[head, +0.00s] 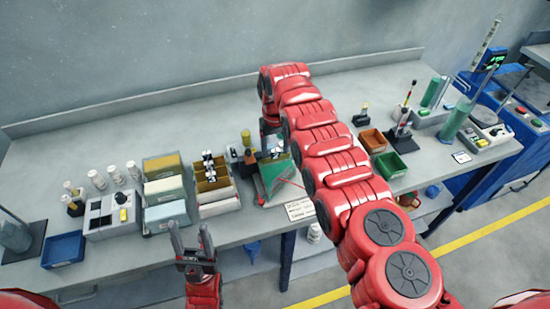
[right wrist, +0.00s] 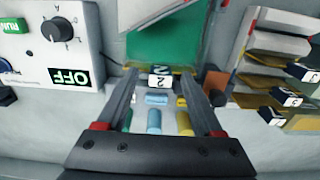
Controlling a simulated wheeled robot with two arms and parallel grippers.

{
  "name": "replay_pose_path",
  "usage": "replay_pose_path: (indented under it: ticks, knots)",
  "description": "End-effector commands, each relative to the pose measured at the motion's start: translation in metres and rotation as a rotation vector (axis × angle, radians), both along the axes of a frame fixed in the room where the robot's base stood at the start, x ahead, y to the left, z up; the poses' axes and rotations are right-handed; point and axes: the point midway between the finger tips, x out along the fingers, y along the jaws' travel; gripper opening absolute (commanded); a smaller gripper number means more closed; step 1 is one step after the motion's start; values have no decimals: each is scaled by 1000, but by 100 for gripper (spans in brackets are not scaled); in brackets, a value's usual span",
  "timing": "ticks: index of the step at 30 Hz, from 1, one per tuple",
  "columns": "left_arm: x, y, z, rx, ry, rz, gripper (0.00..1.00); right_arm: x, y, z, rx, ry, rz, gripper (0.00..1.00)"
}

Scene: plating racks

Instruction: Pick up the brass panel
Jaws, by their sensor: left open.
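Brass-coloured panels (head: 208,176) with black-and-white tags stand in the middle rack in the head view. Yellowish panels with numbered tags (right wrist: 275,72) also show at the right of the right wrist view. My right gripper (right wrist: 168,92) has its fingers apart, with a white tag marked 2 (right wrist: 160,81) between them and a green panel (right wrist: 165,42) just beyond. Contact with the tag cannot be told. In the head view that green panel (head: 274,174) is left of my right arm. My left gripper (head: 191,231) is open and empty at the bench's front edge, below the middle rack.
Left of the middle rack stands another rack with gold, white and teal sheets (head: 164,188). A switch box (head: 108,214), a blue bin (head: 63,250) and white bottles (head: 97,180) are further left. Orange (head: 373,140) and green bins (head: 390,165) stand right of my right arm.

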Motion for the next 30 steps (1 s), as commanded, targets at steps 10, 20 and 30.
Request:
replay_pose_path:
  ticks: [10, 20, 30]
  knots:
    - [0, 0, 0, 0, 0, 0, 56, 0, 0, 0, 0, 0, 0, 3]
    - [0, 0, 0, 0, 0, 0, 56, 0, 0, 0, 0, 1, 0, 0]
    - [0, 0, 0, 0, 0, 0, 56, 0, 0, 0, 0, 1, 0, 0]
